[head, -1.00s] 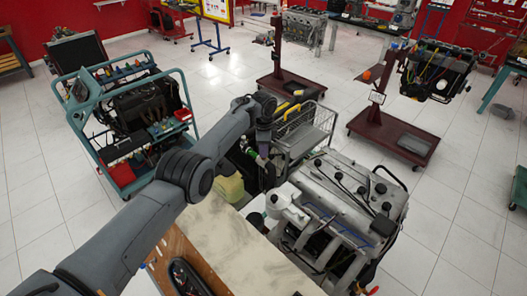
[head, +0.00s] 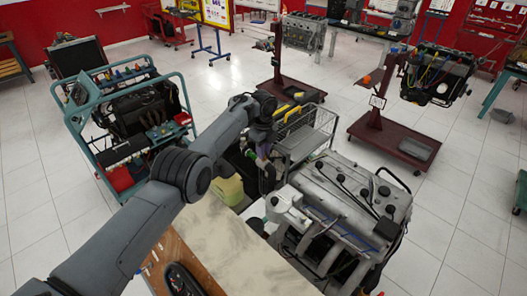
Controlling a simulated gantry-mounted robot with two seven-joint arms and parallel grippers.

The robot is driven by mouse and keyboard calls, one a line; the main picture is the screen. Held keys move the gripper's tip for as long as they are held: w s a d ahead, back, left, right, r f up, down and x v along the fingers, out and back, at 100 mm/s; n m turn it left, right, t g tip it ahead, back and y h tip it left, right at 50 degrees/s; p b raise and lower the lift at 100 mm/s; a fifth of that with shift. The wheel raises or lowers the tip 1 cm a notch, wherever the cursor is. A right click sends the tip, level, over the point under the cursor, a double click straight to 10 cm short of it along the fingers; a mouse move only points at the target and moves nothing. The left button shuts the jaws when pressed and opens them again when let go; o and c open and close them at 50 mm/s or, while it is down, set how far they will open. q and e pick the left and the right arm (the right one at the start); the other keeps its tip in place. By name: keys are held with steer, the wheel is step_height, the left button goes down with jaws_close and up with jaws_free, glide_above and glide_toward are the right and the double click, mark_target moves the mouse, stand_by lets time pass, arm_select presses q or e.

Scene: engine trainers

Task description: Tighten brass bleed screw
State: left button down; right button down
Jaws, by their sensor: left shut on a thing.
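My left gripper (head: 265,163) hangs, pointing down, at the left front corner of the grey engine (head: 335,195). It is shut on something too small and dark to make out. The engine has a ribbed grey top cover and a white reservoir (head: 286,212) at its near left corner, just right of and below the gripper. I cannot make out the brass bleed screw; the gripper and the dark gap beside the engine may hide it. My right gripper is not in view.
A marble-patterned bench top (head: 225,245) lies left of the engine, with a yellowish jug (head: 229,189) beyond it. A wire-basket cart (head: 305,135) stands close behind the gripper. A teal engine trainer (head: 130,115) stands at left. The tiled floor right of the engine is clear.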

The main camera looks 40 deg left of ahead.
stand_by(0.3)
arm_select(q)
steer(key=c, duration=1)
jaws_free()
steer(key=shift+r, duration=0.1)
step_height(320, 180, up, 11)
steer(key=shift+f+b, duration=0.15)
steer(key=shift+b, duration=0.15)
